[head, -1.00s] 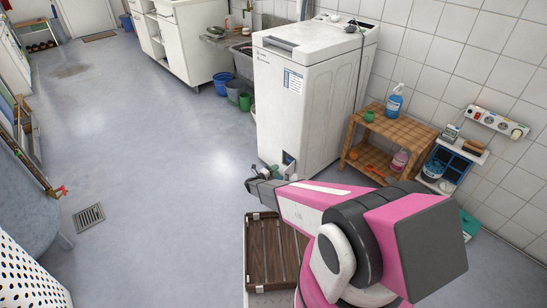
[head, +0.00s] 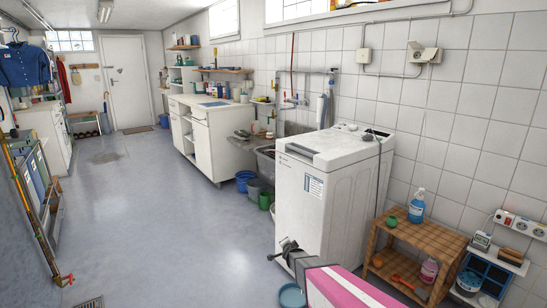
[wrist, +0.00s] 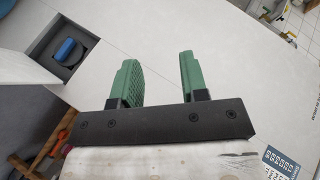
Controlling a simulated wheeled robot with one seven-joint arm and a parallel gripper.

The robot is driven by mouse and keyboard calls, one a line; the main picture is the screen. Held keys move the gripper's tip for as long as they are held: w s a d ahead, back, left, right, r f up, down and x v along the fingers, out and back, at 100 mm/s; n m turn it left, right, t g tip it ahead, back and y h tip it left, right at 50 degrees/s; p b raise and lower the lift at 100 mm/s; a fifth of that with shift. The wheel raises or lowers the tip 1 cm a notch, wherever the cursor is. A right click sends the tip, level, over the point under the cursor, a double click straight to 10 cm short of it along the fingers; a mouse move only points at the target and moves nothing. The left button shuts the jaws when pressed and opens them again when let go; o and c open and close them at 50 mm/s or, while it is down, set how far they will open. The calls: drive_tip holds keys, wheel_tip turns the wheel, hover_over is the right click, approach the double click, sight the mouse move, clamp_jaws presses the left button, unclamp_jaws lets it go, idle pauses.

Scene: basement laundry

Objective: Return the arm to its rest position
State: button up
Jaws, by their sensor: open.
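My gripper (head: 282,250) is at the end of my pink and grey arm, low in the head view. It appears in front of the lower front of the white washing machine (head: 318,205). In the wrist view the two green fingers (wrist: 160,65) stand apart with nothing between them. Behind them is a pale panel of the washing machine (wrist: 225,60), with a dark recess holding a blue knob (wrist: 66,50). Most of my arm is below the head picture.
A wooden shelf (head: 428,243) with bottles stands right of the machine. A blue-green bowl (head: 292,296) is on the floor beside my arm. Buckets (head: 258,188) stand left of the machine. The floor (head: 165,215) to the left is open, with a drain (head: 90,303).

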drive_tip(key=s+d+r+n+g, duration=0.3)
drive_tip(key=s+d+r+g, duration=0.1)
drive_tip(key=s, duration=0.6)
drive_tip(key=s+d+r+n+g, duration=0.4)
drive_tip(key=s+r, duration=0.2)
drive_tip(key=s, duration=0.4)
drive_tip(key=s+d+r+n+g, duration=0.4)
drive_tip(key=s+r, duration=0.1)
drive_tip(key=s, duration=0.6)
drive_tip(key=shift+g+h, duration=0.4)
